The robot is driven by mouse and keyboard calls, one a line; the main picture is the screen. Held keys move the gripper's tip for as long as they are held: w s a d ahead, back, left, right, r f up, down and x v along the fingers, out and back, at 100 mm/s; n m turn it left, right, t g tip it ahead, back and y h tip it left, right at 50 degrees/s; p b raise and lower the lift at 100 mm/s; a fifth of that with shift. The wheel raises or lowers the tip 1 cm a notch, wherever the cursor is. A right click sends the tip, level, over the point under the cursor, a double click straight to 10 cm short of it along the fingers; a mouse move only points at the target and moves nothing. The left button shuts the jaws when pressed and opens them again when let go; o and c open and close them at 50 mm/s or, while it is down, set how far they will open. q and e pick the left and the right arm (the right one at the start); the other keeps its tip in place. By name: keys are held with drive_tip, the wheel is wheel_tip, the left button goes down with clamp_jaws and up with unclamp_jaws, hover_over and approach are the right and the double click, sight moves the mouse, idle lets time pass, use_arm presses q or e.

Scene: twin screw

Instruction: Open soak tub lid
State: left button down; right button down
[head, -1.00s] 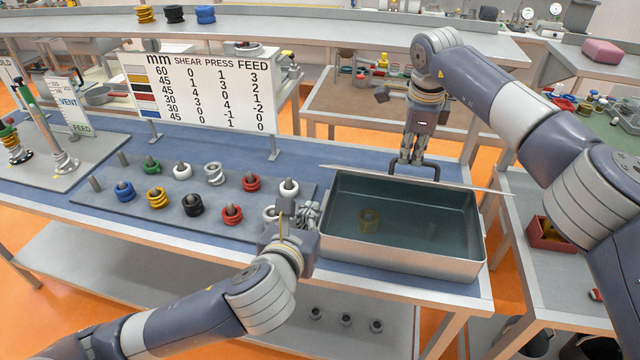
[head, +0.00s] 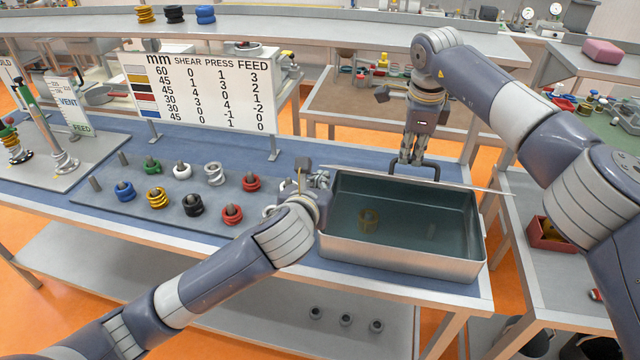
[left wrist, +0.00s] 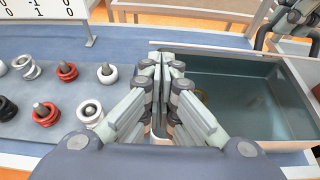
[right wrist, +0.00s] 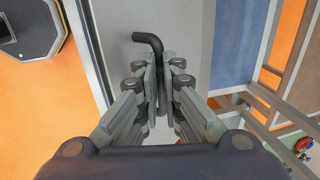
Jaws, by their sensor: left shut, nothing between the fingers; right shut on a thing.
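The soak tub (head: 400,255) is a metal box with dark teal liquid, its top uncovered. A yellow ring (head: 368,219) shows inside. The lid (head: 470,186) appears nearly edge-on as a thin pale strip along the tub's back rim; its exact tilt is hard to tell. My right gripper (head: 412,160) is shut on the lid's dark handle (head: 431,168), and the handle also shows between its fingers in the right wrist view (right wrist: 150,38). My left gripper (head: 322,180) is shut and empty at the tub's back left corner; its fingers (left wrist: 166,62) hide part of the left wall.
A grey board (head: 100,195) with several colored rings on pegs lies left of the tub. A number sign (head: 200,90) stands behind it. The blue table top (head: 305,145) is clear behind the tub's left end. A red bin (head: 548,235) sits at right.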

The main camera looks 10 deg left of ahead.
drive_tip(key=shift+w+d+f, duration=0.15)
drive_tip(key=shift+d+f, duration=0.05)
drive_tip(key=shift+f, duration=0.15)
use_arm(q)
drive_tip(key=shift+w+r, duration=0.45)
drive_tip(key=shift+r, duration=0.2)
use_arm(e)
drive_tip(key=c, duration=1.9)
unclamp_jaws()
drive_tip(key=shift+o, duration=1.1)
drive_tip(key=shift+w+a+f, duration=0.1)
drive_tip(key=shift+w, duration=0.15)
use_arm(q)
drive_tip(key=shift+w+a+f, duration=0.1)
drive_tip(key=shift+w+f, duration=0.05)
drive_tip(key=shift+w, duration=0.1)
drive_tip(key=shift+f, duration=0.1)
use_arm(e)
drive_tip(key=shift+r, duration=0.2)
